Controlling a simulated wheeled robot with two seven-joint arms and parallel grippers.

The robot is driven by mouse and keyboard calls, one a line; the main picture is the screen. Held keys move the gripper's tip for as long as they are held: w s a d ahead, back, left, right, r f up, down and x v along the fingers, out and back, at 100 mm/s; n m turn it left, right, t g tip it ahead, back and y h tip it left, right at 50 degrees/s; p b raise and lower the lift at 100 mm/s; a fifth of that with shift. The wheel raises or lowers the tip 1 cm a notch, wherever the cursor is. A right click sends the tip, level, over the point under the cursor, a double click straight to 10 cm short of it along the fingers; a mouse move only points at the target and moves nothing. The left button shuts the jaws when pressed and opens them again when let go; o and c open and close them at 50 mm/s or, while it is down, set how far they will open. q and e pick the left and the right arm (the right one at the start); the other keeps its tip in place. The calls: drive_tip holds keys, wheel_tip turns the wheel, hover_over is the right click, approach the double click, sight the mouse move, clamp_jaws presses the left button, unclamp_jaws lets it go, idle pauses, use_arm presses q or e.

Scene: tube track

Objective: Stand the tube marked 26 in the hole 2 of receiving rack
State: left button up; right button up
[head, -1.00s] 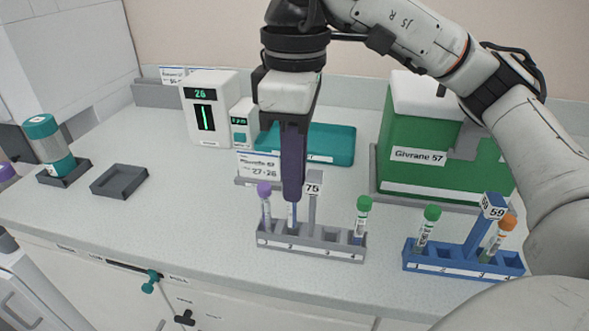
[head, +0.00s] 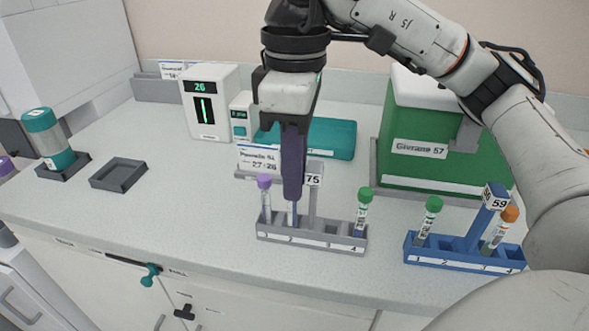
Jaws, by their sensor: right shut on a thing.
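My right gripper (head: 293,194) points straight down over the grey rack (head: 312,238), above its hole marked 2. It is shut on a tube (head: 291,213), whose lower part shows below the fingers and passes behind the rack's front edge. The fingers hide the tube's top, and I cannot read its number. A purple-capped tube (head: 265,196) stands just left of it in the same rack. A green-capped tube (head: 363,210) stands at the rack's right end. A post sign (head: 313,180) on the rack reads 75. My left gripper is not in view.
A blue rack (head: 462,262) with sign 59 stands to the right, holding a green-capped tube (head: 429,218) and an orange-capped tube (head: 502,228). Behind are a green box (head: 400,165), a teal tray (head: 335,140) and a white device (head: 206,120) showing 26.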

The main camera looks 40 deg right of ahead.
drive_tip(key=shift+s+a+f+b, duration=0.2)
drive_tip(key=shift+f+b, duration=0.15)
drive_tip(key=shift+f, duration=0.2)
drive_tip(key=o, duration=0.9)
drive_tip(key=shift+c, duration=0.2)
drive_tip(key=shift+w+d+r+p, duration=0.1)
drive_tip(key=shift+r+p, duration=0.55)
drive_tip(key=shift+p, duration=0.1)
wheel_tip(320, 180, up, 7)
drive_tip(key=p, duration=0.7)
